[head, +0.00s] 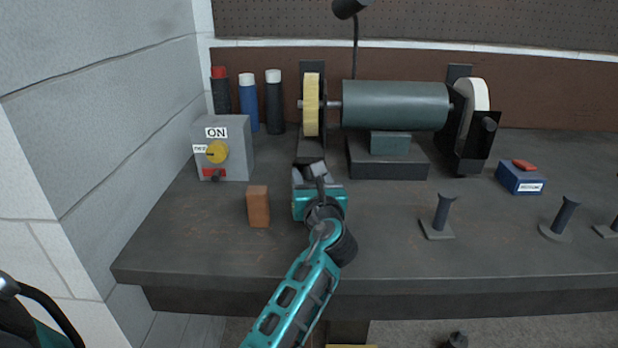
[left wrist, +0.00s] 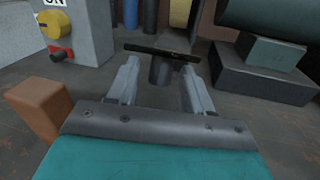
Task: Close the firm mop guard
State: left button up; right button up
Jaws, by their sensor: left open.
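The yellow mop wheel (head: 311,104) is on the left end of the polisher's shaft, with a dark upright guard plate (head: 312,67) behind it. A dark guard part (head: 309,147) lies low in front of the wheel. My left gripper (head: 314,174) is just in front of it, pointing at the polisher. In the left wrist view its fingers (left wrist: 160,72) are apart, on either side of a short dark cylinder under a thin dark plate (left wrist: 150,48). I cannot tell if they touch it. The white mop wheel (head: 476,98) has a black guard (head: 468,152) at the right. My right gripper is not in view.
An orange-brown block (head: 258,207) stands left of my gripper. A grey switch box (head: 236,140) reading ON and several bottles (head: 248,104) stand behind it. A blue box (head: 519,180) and dark pegs (head: 443,212) stand right. The bench front (head: 400,262) is clear.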

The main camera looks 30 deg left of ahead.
pick_arm(q)
jog(key=shift+c, duration=0.4)
grip_shut()
